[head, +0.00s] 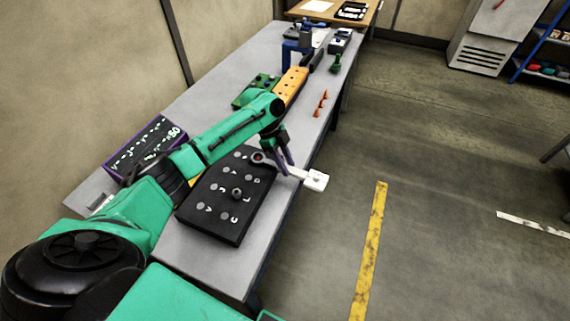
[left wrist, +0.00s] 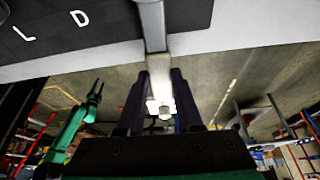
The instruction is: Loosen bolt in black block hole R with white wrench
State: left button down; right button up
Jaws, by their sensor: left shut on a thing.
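The black block (head: 215,213) lies on the near part of the bench, with white letters and several round holes. It also shows in the left wrist view (left wrist: 60,30). My left gripper (head: 288,167) is shut on the shank of the white wrench (head: 316,180), near the bench's right edge. The wrench's ring end lies over the block's upper right, with a small reddish spot inside it. Letter R cannot be read, and I cannot tell how the ring sits on a bolt. In the left wrist view the shank (left wrist: 154,30) runs up from between the fingers (left wrist: 160,100).
A dark knob (head: 236,193) stands up from the block. A purple-edged board with writing (head: 145,145) is at left. Beyond are a green part (head: 257,90), an orange block (head: 292,85) and orange pieces (head: 321,103).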

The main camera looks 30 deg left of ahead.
pick_arm(q)
jog(key=shift+w+r, duration=0.1)
jog(key=shift+w+r+n+p, duration=0.15)
jog(key=shift+w+n+p, duration=0.25)
jog(key=shift+w+n, duration=0.15)
jog(key=shift+w+a+n+t, duration=0.1)
jog(key=shift+w+n+t, duration=0.35)
jog(key=shift+n, duration=0.2)
jog(key=shift+w+a+r+n+t+p, duration=0.1)
jog(key=shift+w+n+t+p, duration=0.15)
jog(key=shift+w+n+p, duration=0.3)
jog(key=shift+w+a+n, duration=0.1)
jog(key=shift+w+n, duration=0.15)
jog(key=shift+n, duration=0.2)
